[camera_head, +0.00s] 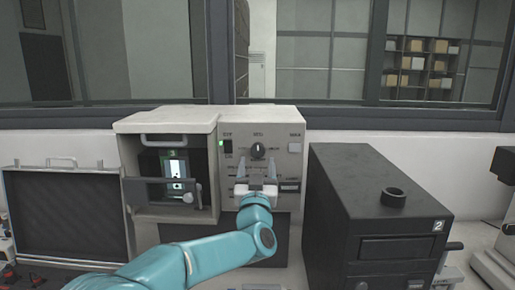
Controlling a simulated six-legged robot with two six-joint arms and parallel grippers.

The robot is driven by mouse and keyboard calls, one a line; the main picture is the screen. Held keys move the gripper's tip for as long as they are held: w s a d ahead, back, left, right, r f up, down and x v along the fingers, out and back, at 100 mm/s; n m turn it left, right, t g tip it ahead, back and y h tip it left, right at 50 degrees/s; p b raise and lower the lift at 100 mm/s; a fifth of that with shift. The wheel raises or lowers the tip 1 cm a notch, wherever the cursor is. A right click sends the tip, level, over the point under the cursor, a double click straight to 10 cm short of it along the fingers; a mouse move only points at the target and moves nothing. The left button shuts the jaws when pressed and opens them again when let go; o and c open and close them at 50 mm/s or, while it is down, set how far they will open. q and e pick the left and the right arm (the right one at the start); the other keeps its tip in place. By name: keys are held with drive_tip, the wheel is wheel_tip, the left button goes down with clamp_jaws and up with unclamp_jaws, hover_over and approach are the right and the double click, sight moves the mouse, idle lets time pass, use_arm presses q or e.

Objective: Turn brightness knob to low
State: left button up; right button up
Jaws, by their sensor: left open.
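The knob (258,150) is a round dark dial on the upper part of the pale control panel (287,130). Its light pointer mark appears to point up. I cannot read clearly which label is which around it. My left gripper (257,169) is in front of the panel, just below the knob in the picture. Its two fingers point up and stand apart with nothing between them. I cannot tell how far the fingertips are from the panel. My right gripper is out of view.
A lit chamber (174,172) with a barred door is left of the panel. A green light (221,143) glows by a dark switch. A black box (375,190) marked 2 stands close on the right. A black framed panel (68,212) is at far left.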

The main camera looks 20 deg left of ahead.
sight(258, 154)
use_arm(q)
drive_tip(key=x, duration=0.3)
drive_tip(key=shift+d+f+p, duration=0.1)
drive_tip(key=shift+d+p, duration=0.05)
drive_tip(key=shift+p, duration=0.25)
drive_tip(key=shift+w+a+r, duration=0.2)
drive_tip(key=shift+w, duration=0.25)
drive_tip(key=c, duration=1.1)
drive_tip(key=shift+o, duration=0.2)
